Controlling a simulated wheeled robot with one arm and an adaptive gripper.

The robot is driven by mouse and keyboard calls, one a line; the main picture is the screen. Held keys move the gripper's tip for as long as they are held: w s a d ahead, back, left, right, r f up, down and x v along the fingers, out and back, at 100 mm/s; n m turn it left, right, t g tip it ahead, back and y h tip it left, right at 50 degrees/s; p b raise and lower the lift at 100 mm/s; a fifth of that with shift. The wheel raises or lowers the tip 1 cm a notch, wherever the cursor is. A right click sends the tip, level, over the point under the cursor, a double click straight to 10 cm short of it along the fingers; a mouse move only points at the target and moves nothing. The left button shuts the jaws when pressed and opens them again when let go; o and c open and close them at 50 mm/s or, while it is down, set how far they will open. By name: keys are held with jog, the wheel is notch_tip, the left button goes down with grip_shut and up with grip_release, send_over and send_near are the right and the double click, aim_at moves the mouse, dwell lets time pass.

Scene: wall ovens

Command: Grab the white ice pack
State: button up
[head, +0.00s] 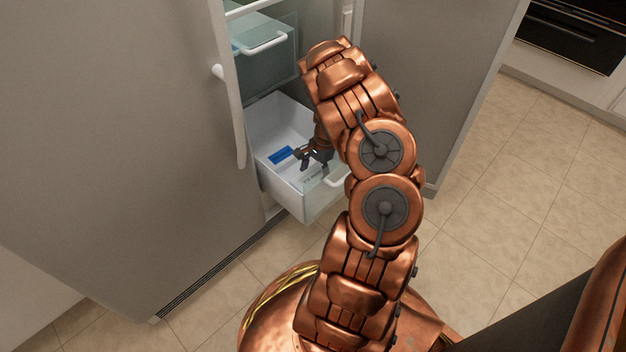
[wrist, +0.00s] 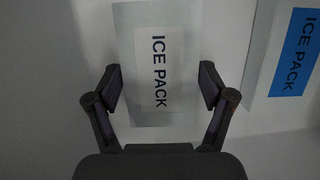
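The white ice pack (wrist: 158,66) lies flat on the drawer floor, with a white label reading "ICE PACK" on a pale pouch. In the wrist view it is centred, its near end between the two fingers of my gripper (wrist: 161,88). The fingers are spread wide with a gap on each side of the label, so my gripper is open and empty. In the head view my gripper (head: 314,158) reaches down into the drawer, and the arm hides part of the white pack there.
A blue ice pack (wrist: 295,55) lies to the right in the wrist view; it also shows in the head view (head: 281,155). The pulled-out drawer (head: 280,190) has walls close around my gripper. An upper drawer (head: 262,45) and the open fridge door (head: 440,90) stand nearby.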

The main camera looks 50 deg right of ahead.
jog(key=c, duration=0.9)
